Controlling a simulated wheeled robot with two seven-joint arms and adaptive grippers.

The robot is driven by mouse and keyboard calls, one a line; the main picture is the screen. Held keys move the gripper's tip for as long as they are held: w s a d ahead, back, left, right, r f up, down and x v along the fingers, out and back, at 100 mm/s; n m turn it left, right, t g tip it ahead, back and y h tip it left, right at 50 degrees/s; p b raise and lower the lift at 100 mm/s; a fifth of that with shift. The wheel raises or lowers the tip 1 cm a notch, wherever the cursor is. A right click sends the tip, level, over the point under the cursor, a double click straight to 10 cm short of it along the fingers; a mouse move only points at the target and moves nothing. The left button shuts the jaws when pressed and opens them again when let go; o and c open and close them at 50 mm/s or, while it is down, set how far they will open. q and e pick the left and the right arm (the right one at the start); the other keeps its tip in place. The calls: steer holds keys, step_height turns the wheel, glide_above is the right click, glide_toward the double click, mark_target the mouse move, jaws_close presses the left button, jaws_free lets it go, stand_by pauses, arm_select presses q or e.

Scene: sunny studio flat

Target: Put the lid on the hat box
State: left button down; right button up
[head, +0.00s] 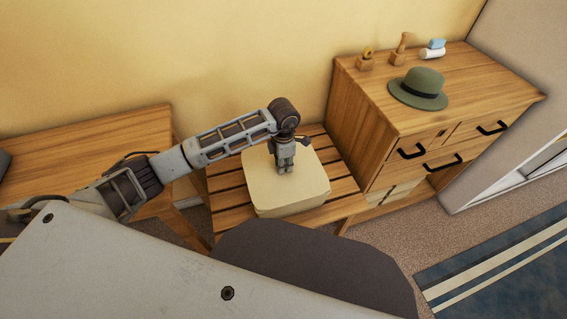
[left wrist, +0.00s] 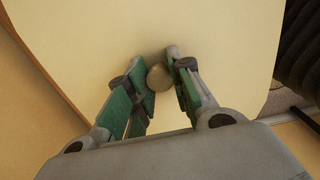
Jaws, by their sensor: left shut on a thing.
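A cream, round-cornered lid (head: 307,190) lies over the cream hat box (head: 291,210) on a slatted wooden bench. In the left wrist view, the flat lid (left wrist: 230,60) fills most of the picture, with a small round knob (left wrist: 158,77) in its middle. My left gripper (head: 285,170) points down at the lid, and it also shows in the left wrist view (left wrist: 160,80). Its green-padded fingers are shut on the knob. I cannot tell whether the lid rests fully on the box or sits slightly above it. My right gripper is not in view.
The slatted bench (head: 345,187) stands between a wooden table (head: 90,150) at left and a wooden chest of drawers (head: 375,110) at right. A green hat (head: 418,88) and small items stand on the chest. A striped rug (head: 500,265) lies at lower right.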

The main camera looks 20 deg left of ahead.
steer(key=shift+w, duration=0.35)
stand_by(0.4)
arm_select(q)
steer(key=shift+f, duration=0.15)
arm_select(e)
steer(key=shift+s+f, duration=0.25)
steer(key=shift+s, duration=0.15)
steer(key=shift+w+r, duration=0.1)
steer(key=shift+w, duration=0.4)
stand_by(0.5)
arm_select(q)
steer(key=c, duration=1.2)
jaws_free()
steer(key=shift+c, duration=0.2)
steer(key=shift+o, duration=0.3)
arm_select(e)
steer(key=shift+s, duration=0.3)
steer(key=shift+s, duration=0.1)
arm_select(q)
steer(key=o, duration=0.5)
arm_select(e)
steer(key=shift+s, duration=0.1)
